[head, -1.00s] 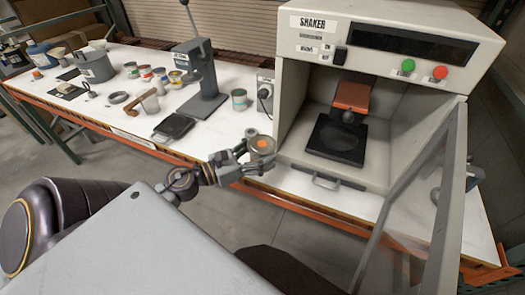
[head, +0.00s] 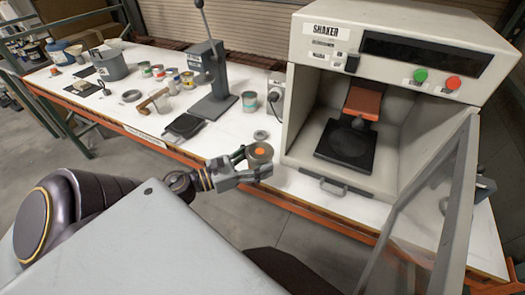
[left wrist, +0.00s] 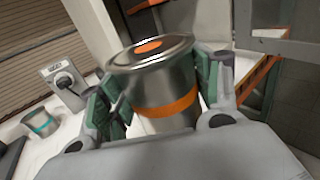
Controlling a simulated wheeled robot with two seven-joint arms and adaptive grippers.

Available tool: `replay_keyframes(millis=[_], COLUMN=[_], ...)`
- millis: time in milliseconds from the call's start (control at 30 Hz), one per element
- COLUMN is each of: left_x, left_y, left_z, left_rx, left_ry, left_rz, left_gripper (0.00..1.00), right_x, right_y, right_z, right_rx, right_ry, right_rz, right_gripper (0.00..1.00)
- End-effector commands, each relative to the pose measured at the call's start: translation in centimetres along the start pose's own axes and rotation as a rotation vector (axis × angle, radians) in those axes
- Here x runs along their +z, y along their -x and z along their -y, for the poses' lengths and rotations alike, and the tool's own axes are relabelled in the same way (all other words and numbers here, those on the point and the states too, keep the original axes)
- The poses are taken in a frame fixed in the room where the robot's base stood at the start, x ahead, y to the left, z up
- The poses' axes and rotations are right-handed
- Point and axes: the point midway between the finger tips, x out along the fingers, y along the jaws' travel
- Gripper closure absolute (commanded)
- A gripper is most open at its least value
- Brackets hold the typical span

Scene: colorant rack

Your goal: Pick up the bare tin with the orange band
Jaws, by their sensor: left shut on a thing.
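The bare tin with the orange band (left wrist: 165,85) is held between the green-padded fingers of my left gripper (left wrist: 160,98) in the left wrist view. The tin is bare metal with a lid on, an orange dot on the lid and an orange band around its side. It looks slightly tilted in that view. In the head view the tin (head: 259,153) sits in my left gripper (head: 254,165), over the table's front edge, left of the shaker. The gripper is shut on it. My right gripper is not in view.
The shaker (head: 400,25) stands open at right, its clear door (head: 435,200) swung toward me. A tin with a teal band (head: 249,102) stands on the table behind my gripper. A lever press (head: 208,80), a black pad (head: 183,126) and several small tins are further left.

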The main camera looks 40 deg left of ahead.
Motion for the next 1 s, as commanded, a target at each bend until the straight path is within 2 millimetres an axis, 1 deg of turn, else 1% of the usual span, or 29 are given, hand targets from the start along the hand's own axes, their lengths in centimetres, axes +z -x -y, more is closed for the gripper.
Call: replay_keyframes(millis=[200,667,1000], left_x=[0.1,0.1,0.0], left_y=[1.1,3.4,5.5], left_z=[0.0,0.0,0.0], left_rx=[0.002,0.002,0.001], left_ry=[0.000,0.001,0.001], left_rz=[0.000,0.001,0.001], left_gripper=[0.83,0.83,0.83], right_x=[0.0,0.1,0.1], right_y=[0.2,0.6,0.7], right_z=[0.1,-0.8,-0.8], right_rx=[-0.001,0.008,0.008], right_ry=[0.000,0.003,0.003], right_rz=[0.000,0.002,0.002], right_gripper=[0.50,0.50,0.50])
